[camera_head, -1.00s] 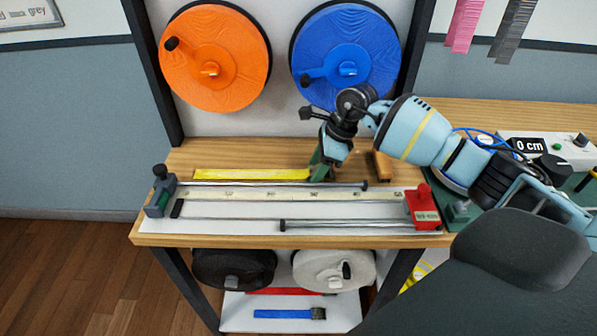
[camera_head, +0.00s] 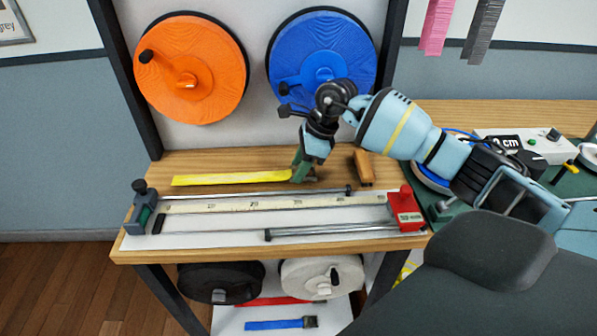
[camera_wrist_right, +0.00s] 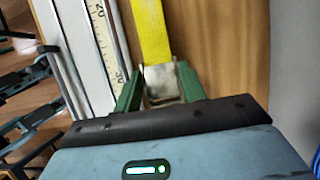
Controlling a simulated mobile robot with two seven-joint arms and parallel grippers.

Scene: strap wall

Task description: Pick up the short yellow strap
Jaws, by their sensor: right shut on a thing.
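The short yellow strap (camera_head: 230,179) lies along the back of the wooden bench, behind the measuring jig (camera_head: 260,214). My right gripper (camera_head: 302,172) is shut on the strap's right end. In the right wrist view the strap (camera_wrist_right: 151,30) runs away from the jaws, and its silvery end piece (camera_wrist_right: 162,81) sits between the green fingers of the gripper (camera_wrist_right: 160,88). From these views I cannot tell whether the strap is lifted clear of the bench. My left gripper is not in view.
A brown wooden block (camera_head: 362,167) stands just right of my gripper. Orange (camera_head: 190,68) and blue (camera_head: 322,60) spools hang on the panel behind. A red stop block (camera_head: 405,210) is at the jig's right end. Black and white spools hang below the bench.

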